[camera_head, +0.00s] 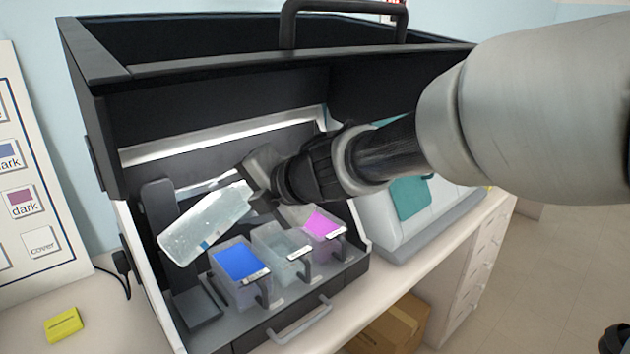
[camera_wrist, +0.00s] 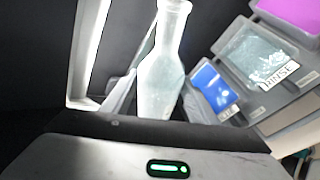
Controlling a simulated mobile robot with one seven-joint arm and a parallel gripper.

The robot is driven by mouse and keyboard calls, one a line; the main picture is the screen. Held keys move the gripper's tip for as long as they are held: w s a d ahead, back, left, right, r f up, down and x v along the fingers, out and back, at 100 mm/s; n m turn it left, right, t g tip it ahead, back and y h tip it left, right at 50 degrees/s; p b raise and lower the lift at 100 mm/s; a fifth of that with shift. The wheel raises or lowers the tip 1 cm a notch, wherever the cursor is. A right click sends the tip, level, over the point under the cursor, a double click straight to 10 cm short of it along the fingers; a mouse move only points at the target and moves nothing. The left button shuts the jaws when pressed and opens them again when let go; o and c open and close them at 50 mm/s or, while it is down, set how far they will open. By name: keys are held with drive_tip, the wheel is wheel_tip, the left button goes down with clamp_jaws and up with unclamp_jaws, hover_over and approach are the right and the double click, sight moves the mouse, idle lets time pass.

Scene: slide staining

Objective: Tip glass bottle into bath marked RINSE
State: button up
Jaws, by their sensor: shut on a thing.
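The glass bottle (camera_head: 205,225) is pale and see-through, with a small blue mark. My gripper (camera_head: 252,186) is shut on it and holds it tilted, up and to the left of the blue bath. In the wrist view the bottle (camera_wrist: 160,88) shows its neck and open mouth at the top; its lower end is hidden behind my gripper (camera_wrist: 160,130). The bath marked RINSE (camera_wrist: 262,62) holds clear liquid and is the middle one of the row; it also shows in the head view (camera_head: 270,258). The bottle is apart from it.
A bath of blue liquid (camera_head: 238,263) stands left of the rinse bath, and one of pink liquid (camera_head: 323,224) right of it. All sit inside a dark hood (camera_head: 200,95) with a top wall. A yellow block (camera_head: 63,324) lies on the bench outside, lower left.

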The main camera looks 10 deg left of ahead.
sight(241, 217)
drive_tip(key=shift+f+m+y+b, duration=0.3)
drive_tip(key=shift+f+y+b, duration=0.1)
drive_tip(key=shift+f, duration=0.1)
drive_tip(key=shift+a+f, duration=0.1)
idle(0.9)
drive_tip(key=shift+f+m+g+y+b, duration=0.3)
drive_tip(key=shift+f+m+g+b, duration=0.1)
drive_tip(key=shift+f, duration=0.15)
drive_tip(key=shift+f, duration=0.15)
idle(0.6)
drive_tip(key=shift+f+b, duration=0.35)
drive_tip(key=shift+f, duration=0.1)
drive_tip(key=shift+f+m+g+y, duration=0.1)
drive_tip(key=shift+m+g+y, duration=0.2)
